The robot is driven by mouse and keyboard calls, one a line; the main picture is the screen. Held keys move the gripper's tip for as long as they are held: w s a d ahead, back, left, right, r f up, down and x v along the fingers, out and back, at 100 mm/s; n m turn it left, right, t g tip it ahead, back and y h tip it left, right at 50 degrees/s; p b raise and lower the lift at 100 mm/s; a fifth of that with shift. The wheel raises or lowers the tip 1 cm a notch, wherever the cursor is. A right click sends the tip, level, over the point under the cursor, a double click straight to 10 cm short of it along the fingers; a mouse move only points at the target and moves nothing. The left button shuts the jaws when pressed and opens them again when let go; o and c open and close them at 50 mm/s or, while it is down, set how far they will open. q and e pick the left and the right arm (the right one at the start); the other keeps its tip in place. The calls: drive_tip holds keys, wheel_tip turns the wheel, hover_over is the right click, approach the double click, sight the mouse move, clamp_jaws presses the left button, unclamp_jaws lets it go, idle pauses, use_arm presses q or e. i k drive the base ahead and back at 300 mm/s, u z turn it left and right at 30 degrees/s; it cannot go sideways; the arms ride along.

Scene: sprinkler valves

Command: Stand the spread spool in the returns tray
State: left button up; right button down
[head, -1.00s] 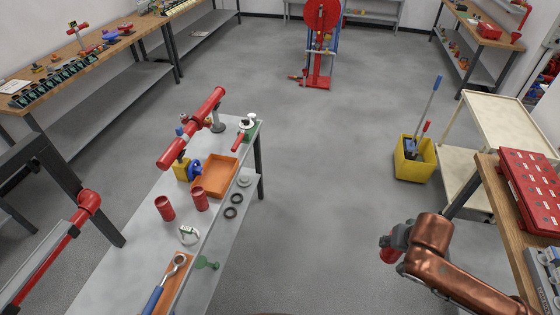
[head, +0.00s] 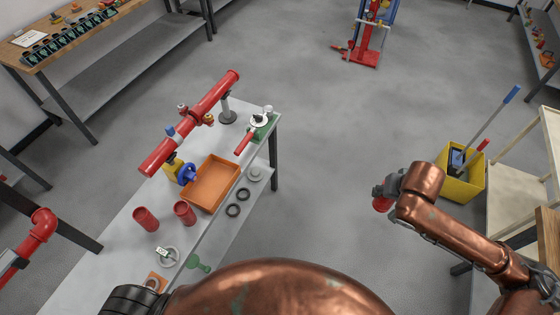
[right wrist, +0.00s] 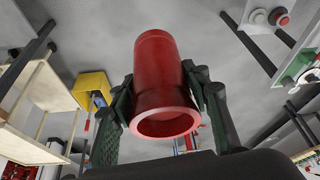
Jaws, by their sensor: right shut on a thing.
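My right gripper (head: 384,194) is shut on a red spool, whose end (head: 380,204) shows small in the head view. In the right wrist view the red spool (right wrist: 160,80) sits between the two fingers of the gripper (right wrist: 160,100), its wider open end towards the camera. It is held over the floor, right of the grey bench and away from it. The orange tray (head: 232,190), apparently the returns tray, lies empty on the bench. Two similar red spools, one (head: 145,220) and another (head: 184,213), stand in front of it. My left gripper is not in view.
A red pipe (head: 190,120) on stands runs along the bench behind the tray. A valve with a blue part (head: 187,174) is beside the tray's left edge. Black rings (head: 233,210) lie on the right. A yellow bucket (head: 462,180) stands at right; floor between is clear.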

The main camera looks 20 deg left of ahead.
sight(212, 184)
drive_tip(key=u, duration=1)
drive_tip(key=i, duration=0.85)
drive_tip(key=u, duration=0.95)
